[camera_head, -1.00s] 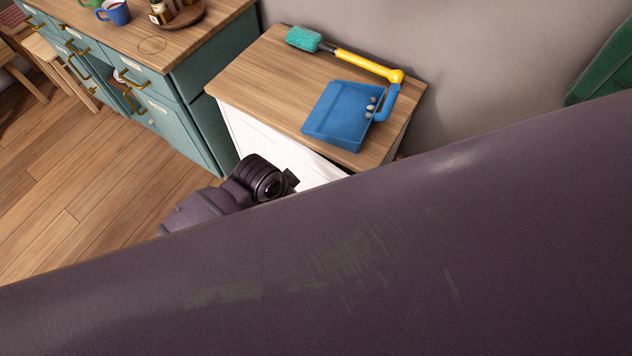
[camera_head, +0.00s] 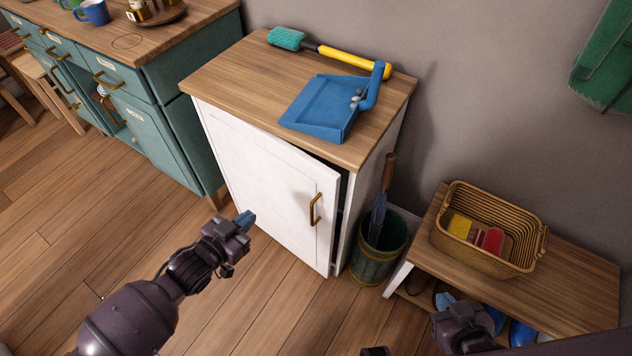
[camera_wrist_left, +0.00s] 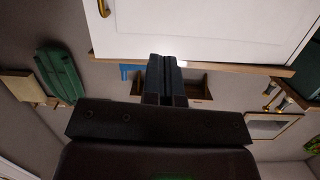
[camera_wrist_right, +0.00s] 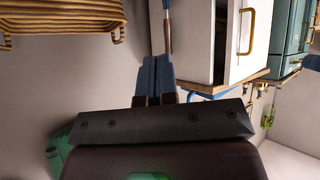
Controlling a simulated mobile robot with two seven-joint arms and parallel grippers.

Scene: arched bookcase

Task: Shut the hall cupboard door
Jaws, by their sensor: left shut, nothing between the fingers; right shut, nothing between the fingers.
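The white hall cupboard (camera_head: 367,195) has a wooden top and a white door (camera_head: 262,185) with a brass handle (camera_head: 315,209) near its right edge. The door stands slightly ajar, with a dark gap (camera_head: 340,182) along its right side. The gap (camera_wrist_right: 220,42) also shows in the right wrist view. My left gripper (camera_head: 245,220) is shut and empty, low in front of the door; I cannot tell if it touches. The door (camera_wrist_left: 195,28) fills the top of the left wrist view. My right gripper (camera_head: 446,301) is shut and empty by the low bench, right of the cupboard.
A blue dustpan (camera_head: 318,105) and a yellow-handled brush (camera_head: 345,60) lie on the cupboard top. An umbrella bin (camera_head: 372,262) stands close to its right. A bench (camera_head: 575,285) carries a wicker basket (camera_head: 470,265). A teal cabinet (camera_head: 165,135) stands at left. Floor before the door is clear.

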